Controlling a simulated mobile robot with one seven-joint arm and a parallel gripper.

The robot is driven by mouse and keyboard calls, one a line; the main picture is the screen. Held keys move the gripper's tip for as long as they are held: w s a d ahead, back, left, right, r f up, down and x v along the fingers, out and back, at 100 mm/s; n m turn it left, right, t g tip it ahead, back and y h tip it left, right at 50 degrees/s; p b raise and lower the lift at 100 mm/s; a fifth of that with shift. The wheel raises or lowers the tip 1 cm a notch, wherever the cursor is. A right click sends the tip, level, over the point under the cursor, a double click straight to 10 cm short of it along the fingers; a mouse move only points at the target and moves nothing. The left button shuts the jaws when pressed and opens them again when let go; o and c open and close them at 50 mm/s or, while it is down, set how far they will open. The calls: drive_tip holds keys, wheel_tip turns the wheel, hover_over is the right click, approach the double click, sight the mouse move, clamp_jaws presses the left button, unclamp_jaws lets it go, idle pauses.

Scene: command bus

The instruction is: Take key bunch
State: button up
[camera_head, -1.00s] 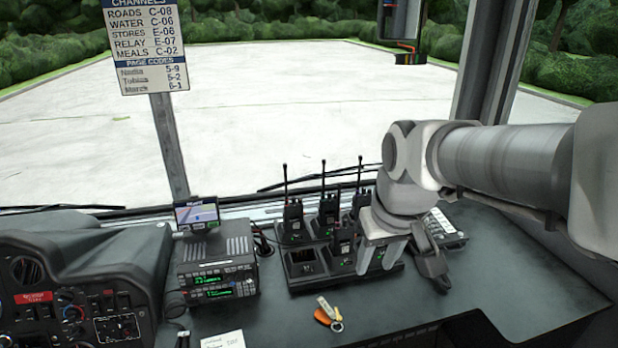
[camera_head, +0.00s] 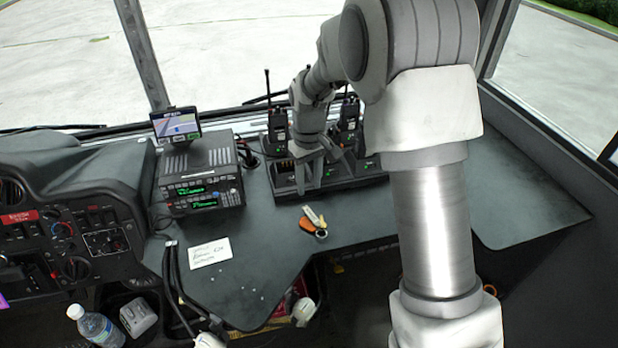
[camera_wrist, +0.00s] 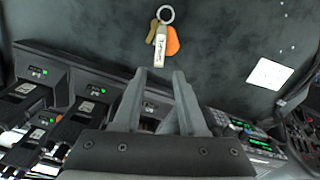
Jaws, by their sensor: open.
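The key bunch (camera_head: 313,221) lies on the dark counter in front of the radio charger. It has an orange fob, a pale tag and a metal ring. In the wrist view the key bunch (camera_wrist: 161,38) is at top centre, beyond the fingertips, with the ring, a brass-coloured key, a tag and the orange fob showing. My gripper (camera_head: 309,186) points down over the front edge of the charger, behind the keys in the head view. In the wrist view my gripper (camera_wrist: 160,78) has its fingers apart with nothing held between them. The keys are clear of the fingers.
The charger (camera_head: 353,180) with upright handheld radios stands close around my gripper. A radio unit (camera_head: 199,192) with a small screen is to the left. A white note (camera_head: 210,252) lies left of the keys. The counter's front edge is near the keys. A bottle (camera_head: 95,327) stands lower left.

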sight(309, 212)
drive_tip(key=shift+f+b, duration=2.95)
drive_tip(key=shift+f, duration=1.45)
clamp_jaws()
drive_tip(key=shift+r+p, duration=1.25)
drive_tip(key=shift+r, duration=0.35)
drive_tip(key=shift+r+p, duration=1.8)
drive_tip(key=shift+r, duration=0.65)
